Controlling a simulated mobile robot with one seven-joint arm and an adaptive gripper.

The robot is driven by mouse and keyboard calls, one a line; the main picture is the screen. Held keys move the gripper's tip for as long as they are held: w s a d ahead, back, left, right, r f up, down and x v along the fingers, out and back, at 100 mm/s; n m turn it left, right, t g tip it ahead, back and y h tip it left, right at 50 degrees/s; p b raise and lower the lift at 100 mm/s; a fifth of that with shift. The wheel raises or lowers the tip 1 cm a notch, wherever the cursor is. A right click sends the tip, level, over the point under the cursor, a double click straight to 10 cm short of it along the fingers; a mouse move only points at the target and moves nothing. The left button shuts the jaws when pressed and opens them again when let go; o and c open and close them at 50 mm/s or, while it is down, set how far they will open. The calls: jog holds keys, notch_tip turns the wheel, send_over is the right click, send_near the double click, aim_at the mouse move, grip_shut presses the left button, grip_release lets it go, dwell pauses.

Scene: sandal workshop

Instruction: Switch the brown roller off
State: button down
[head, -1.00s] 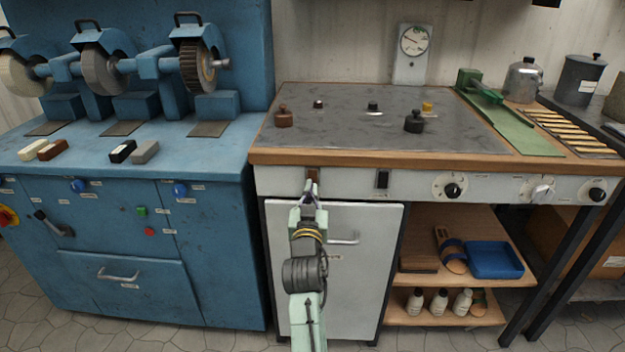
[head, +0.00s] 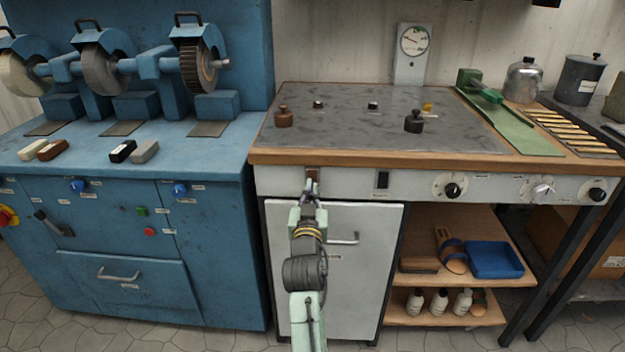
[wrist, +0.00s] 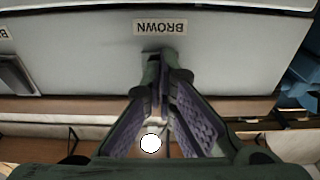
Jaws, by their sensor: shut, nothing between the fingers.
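The brown rocker switch (head: 313,174) sits on the white front panel of the grey-topped bench, under its wooden edge. The wrist view shows an upside-down label reading BROWN (wrist: 160,27) on this panel. My gripper (head: 309,188) is shut and empty, with its fingertips at the lower part of the switch. In the wrist view my gripper (wrist: 155,92) hides most of the switch, so contact and switch position cannot be told. A brown knobbed piece (head: 283,117) stands on the bench top; I cannot tell whether it is the roller.
A black switch (head: 383,180) is to the right, also partly seen in the wrist view (wrist: 16,76). Round dials (head: 453,190) lie further right. A white door with a handle (head: 343,239) is below. A blue grinding machine (head: 150,225) stands at left.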

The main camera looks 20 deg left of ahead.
jog(key=shift+w+a, duration=0.1)
jog(key=shift+w, duration=0.2)
jog(key=v, duration=0.8)
jog(key=shift+r, duration=0.4)
